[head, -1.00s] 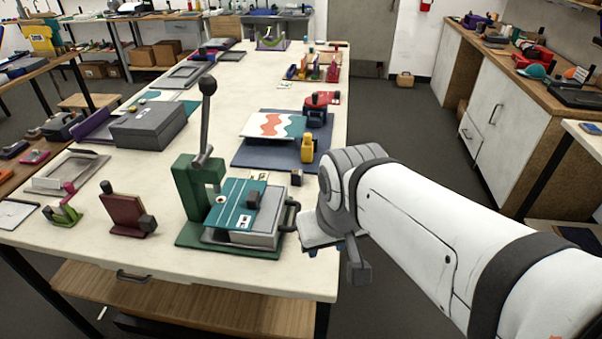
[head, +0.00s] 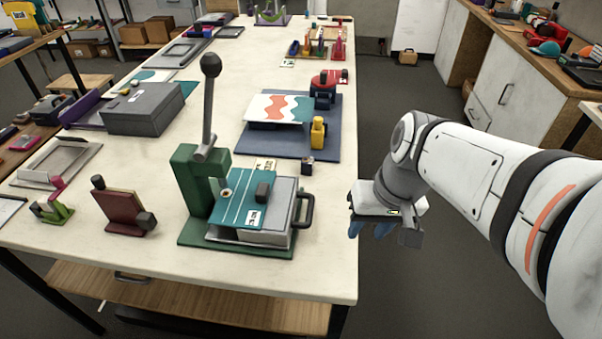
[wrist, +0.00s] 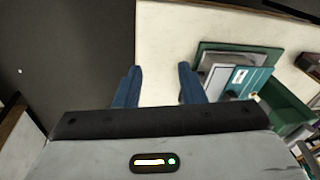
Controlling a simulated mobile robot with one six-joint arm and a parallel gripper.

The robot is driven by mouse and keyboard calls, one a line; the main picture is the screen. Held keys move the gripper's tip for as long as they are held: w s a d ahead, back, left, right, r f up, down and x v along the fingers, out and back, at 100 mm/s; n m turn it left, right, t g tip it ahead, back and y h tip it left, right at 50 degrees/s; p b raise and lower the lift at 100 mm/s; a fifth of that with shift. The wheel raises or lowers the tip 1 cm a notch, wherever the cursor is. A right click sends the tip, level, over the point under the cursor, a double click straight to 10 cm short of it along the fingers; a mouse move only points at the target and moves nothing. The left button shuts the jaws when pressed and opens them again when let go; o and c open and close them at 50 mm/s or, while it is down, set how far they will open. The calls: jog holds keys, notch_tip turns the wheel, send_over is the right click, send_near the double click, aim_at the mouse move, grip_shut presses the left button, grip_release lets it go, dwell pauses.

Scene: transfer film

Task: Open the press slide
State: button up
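The press has a green base and column (head: 196,178) and an upright lever with a black knob, and stands near the table's right front. A teal plate (head: 232,218) with a small dark block lies over the grey slide (head: 284,208). The slide's dark loop handle (head: 307,209) faces right, toward my gripper. My gripper (head: 370,229) is to the right of the handle, past the table edge, with clear space between them. In the wrist view my gripper's two blue fingers (wrist: 158,88) are apart and empty; the press slide (wrist: 217,75) shows beyond the right finger.
A maroon stand (head: 124,212) and a small green and pink tool (head: 52,205) are left of the press. A blue mat (head: 288,142) with a wavy-patterned sheet and a yellow item lies behind it. The floor right of the table is clear.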

aim_at(309, 208)
jog(key=w+a+f+y+b, duration=0.1)
jog(key=w+f+y+b, duration=0.2)
jog(key=w+f, duration=0.1)
jog(key=w+a+f+y+b, duration=0.1)
jog(key=w+f+y+b, duration=0.2)
jog(key=w+f+y, duration=0.1)
jog(key=w+a+f+m+g+y+b, duration=0.1)
jog(key=w+f+y+b, duration=0.2)
jog(key=w+f+y, duration=0.1)
jog(key=shift+w+a+f, duration=0.15)
jog(key=shift+f, duration=0.3)
jog(key=shift+w+a+f, duration=0.1)
jog(key=shift+f, duration=0.3)
jog(key=w+t+y, duration=0.1)
jog(key=w+d+f+b, duration=0.1)
jog(key=w, duration=0.1)
jog(key=w+d+f+m+t+y+b, duration=0.1)
jog(key=w, duration=0.1)
jog(key=shift+d+f+t+y, duration=0.1)
jog(key=shift+f+t+y, duration=0.1)
jog(key=shift+t+y, duration=0.1)
jog(key=p+x, duration=0.1)
jog(key=x, duration=0.6)
jog(key=shift+w+a, duration=0.1)
jog(key=shift+a, duration=0.2)
jog(key=shift+c, duration=0.3)
grip_shut()
